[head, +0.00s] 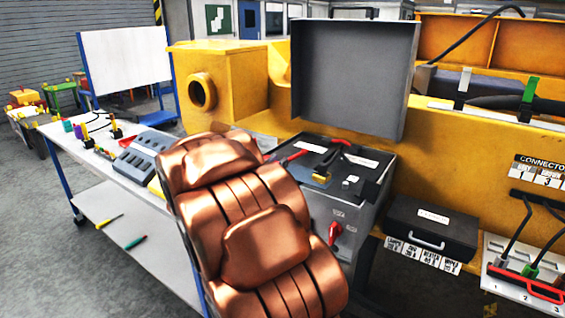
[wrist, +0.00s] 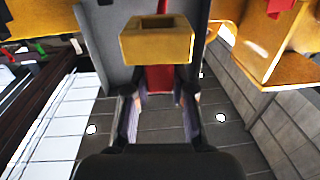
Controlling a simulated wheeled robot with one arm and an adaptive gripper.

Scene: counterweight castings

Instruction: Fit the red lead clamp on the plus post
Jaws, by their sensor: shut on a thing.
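My gripper (wrist: 158,103) shows in the wrist view, with its two fingers closed on the red handle (wrist: 158,82) of the lead clamp. The clamp's brass jaw block (wrist: 157,46), with a squarish opening, sticks out beyond the fingertips. In the head view my coppery arm covers the front of the battery box, and I cannot make out the gripper. The open grey box (head: 357,205) holds a dark battery top with white labels. A brass piece with a black handle (head: 322,178) is on it, and a red lead (head: 290,158) runs beside it. I cannot make out the plus post.
The box's raised lid (head: 355,80) stands behind. A red rotary switch (head: 333,233) is on its front. A white bench (head: 100,148) with tools is left. A black case (head: 432,228) and a connector board (head: 525,270) are right. Yellow machinery (head: 440,170) closes the back.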

